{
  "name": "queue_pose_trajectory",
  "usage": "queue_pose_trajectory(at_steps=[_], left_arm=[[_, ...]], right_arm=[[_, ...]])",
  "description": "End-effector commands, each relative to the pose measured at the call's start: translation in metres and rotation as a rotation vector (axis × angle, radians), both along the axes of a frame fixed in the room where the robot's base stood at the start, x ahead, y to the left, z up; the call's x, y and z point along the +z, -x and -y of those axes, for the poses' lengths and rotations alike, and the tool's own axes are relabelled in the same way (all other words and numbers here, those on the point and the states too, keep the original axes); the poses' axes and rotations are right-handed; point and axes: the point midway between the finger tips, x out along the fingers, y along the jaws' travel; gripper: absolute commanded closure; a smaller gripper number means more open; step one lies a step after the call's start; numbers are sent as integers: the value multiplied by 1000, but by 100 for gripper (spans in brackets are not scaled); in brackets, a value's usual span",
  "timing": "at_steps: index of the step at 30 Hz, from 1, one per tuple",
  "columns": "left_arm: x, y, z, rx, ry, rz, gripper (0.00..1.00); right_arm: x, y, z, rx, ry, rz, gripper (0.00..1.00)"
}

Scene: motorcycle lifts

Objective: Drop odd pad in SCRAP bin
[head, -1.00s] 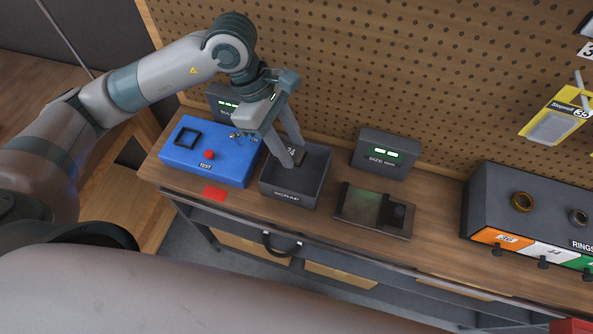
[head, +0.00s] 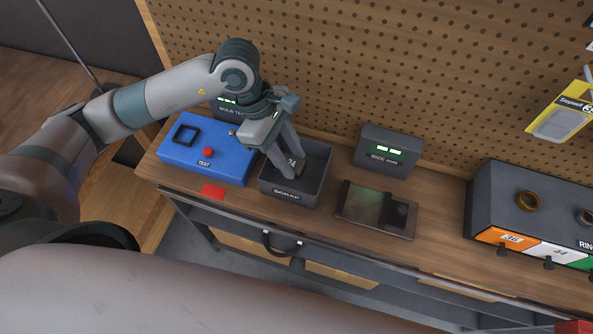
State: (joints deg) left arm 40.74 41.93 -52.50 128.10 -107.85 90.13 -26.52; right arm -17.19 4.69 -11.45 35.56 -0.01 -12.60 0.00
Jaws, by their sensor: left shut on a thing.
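The SCRAP bin (head: 287,196) is a dark open-topped tray on the bench, right of the blue TEST box. My left gripper (head: 285,170) reaches down into the bin with its fingers shut on a small dark pad (head: 292,161) marked "24". The pad is inside the bin's outline, low between its walls; whether it touches the floor of the bin I cannot tell. The fingers hide part of the pad. My right gripper is not in view.
A SIZE display (head: 387,151) and a dark plate gauge (head: 375,210) stand to the right. A rings rack (head: 530,215) is at far right. Pegboard rises behind.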

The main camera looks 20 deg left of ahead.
Motion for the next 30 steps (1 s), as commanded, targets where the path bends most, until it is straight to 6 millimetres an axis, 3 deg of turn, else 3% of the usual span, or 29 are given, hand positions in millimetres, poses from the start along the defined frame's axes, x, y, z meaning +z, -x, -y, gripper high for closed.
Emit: queue_pose_trajectory(at_steps=[7, 8, 10, 23, 30], left_arm=[[0, 0, 0, 0, 0, 0, 91], [0, 0, 0, 0, 0, 0, 59], [0, 0, 0, -1, 0, 0, 44], [3, -1, -1, -1, 0, 0, 44], [23, -3, -11, 0, 0, 5, 44]], right_arm=[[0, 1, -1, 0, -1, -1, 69], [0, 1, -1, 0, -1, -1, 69], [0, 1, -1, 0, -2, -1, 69], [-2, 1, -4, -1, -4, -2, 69], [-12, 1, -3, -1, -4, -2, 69]])
